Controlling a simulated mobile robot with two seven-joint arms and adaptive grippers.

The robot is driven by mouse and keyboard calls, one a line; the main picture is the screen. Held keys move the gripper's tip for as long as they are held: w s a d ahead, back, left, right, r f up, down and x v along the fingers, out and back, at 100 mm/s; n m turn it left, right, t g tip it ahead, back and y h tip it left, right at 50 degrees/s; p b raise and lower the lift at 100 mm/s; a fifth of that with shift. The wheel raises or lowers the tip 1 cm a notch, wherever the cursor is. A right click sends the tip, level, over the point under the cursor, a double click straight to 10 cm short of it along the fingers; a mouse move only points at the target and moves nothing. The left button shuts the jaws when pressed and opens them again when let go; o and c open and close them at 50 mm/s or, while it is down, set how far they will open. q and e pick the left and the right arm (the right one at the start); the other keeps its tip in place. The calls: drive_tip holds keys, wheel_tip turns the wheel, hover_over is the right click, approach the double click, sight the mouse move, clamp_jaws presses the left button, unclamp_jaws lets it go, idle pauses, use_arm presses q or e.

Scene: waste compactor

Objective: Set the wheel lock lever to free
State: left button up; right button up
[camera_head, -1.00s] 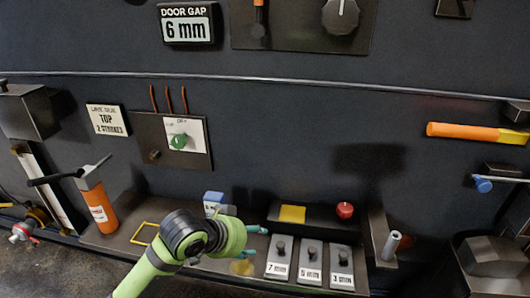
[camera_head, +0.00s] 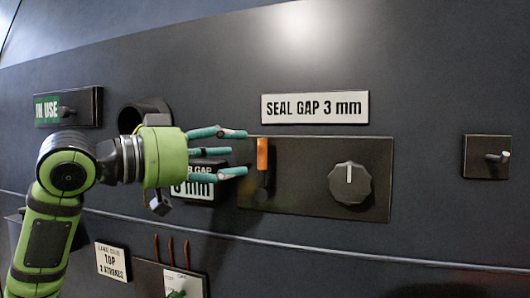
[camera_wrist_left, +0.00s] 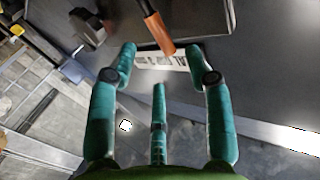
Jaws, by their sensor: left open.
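An orange-handled lever (camera_head: 262,155) stands upright on a dark panel (camera_head: 310,203), left of a black knob. No wheel lock or free marking is readable, so I cannot tell whether this is the wheel lock lever. My left gripper (camera_head: 238,152) is open, its teal fingers just left of the orange handle and partly covering the DOOR GAP sign. In the left wrist view the orange handle (camera_wrist_left: 157,32) reaches in between and beyond the fingertips of the open gripper (camera_wrist_left: 162,50). I see nothing between the fingers being held. My right gripper is not in view.
The black knob (camera_head: 350,184) is close right of the lever. The SEAL GAP 3 mm sign (camera_head: 315,107) is above the panel. A small plate with a pin (camera_head: 487,157) is far right. An IN USE plate (camera_head: 68,107) is upper left. A rail (camera_head: 330,251) runs below.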

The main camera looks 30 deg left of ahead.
sight(261, 152)
use_arm(q)
drive_tip(key=p+x, duration=0.2)
drive_tip(key=x, duration=0.3)
drive_tip(key=shift+r, duration=0.1)
drive_tip(key=shift+w+d+p, duration=0.25)
drive_tip(key=shift+w+p, duration=0.05)
drive_tip(key=shift+w, duration=0.2)
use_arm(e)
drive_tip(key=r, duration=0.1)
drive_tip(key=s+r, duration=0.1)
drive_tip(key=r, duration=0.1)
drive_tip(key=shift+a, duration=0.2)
use_arm(q)
drive_tip(key=shift+c, duration=0.4)
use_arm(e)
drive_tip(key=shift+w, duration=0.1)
use_arm(q)
clamp_jaws()
